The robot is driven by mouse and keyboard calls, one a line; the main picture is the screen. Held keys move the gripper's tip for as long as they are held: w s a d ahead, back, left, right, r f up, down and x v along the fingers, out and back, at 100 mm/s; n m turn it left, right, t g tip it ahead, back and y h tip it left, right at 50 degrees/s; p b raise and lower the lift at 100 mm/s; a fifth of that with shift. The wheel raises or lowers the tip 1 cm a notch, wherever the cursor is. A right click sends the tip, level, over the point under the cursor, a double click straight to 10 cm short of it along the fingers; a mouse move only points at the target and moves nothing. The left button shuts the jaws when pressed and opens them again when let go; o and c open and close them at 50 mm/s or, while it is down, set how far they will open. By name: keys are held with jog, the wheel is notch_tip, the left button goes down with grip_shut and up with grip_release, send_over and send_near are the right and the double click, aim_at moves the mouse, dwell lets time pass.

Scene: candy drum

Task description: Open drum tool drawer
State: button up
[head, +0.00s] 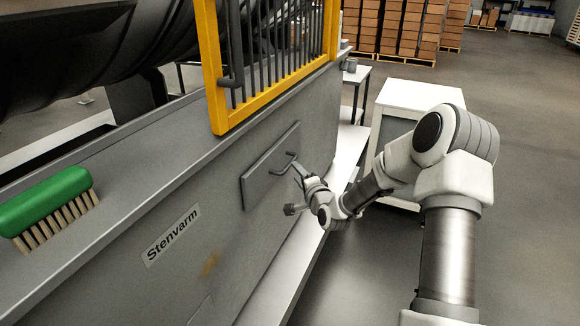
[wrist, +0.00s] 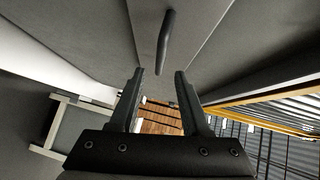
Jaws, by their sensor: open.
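The drum tool drawer (head: 262,183) is a flat grey panel in the side of the grey machine body, and it looks flush, so shut. Its dark bar handle (head: 284,163) sticks out from the panel. In the wrist view the handle (wrist: 165,42) lies just beyond the fingertips, roughly in line with the gap between them. My gripper (head: 298,168) is at the handle in the head view. The wrist view shows my gripper (wrist: 159,74) with its two fingers apart and nothing between them. Whether a fingertip touches the handle I cannot tell.
A green brush (head: 45,200) lies on the machine's ledge at the left. A yellow guard frame (head: 215,70) with dark bars stands above the drawer. A white-topped table (head: 420,97) stands behind my arm. Stacked boxes (head: 400,25) are far back. Grey floor on the right is open.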

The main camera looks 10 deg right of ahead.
jog(key=shift+x, duration=3.6)
jog(key=shift+c, duration=0.2)
grip_shut()
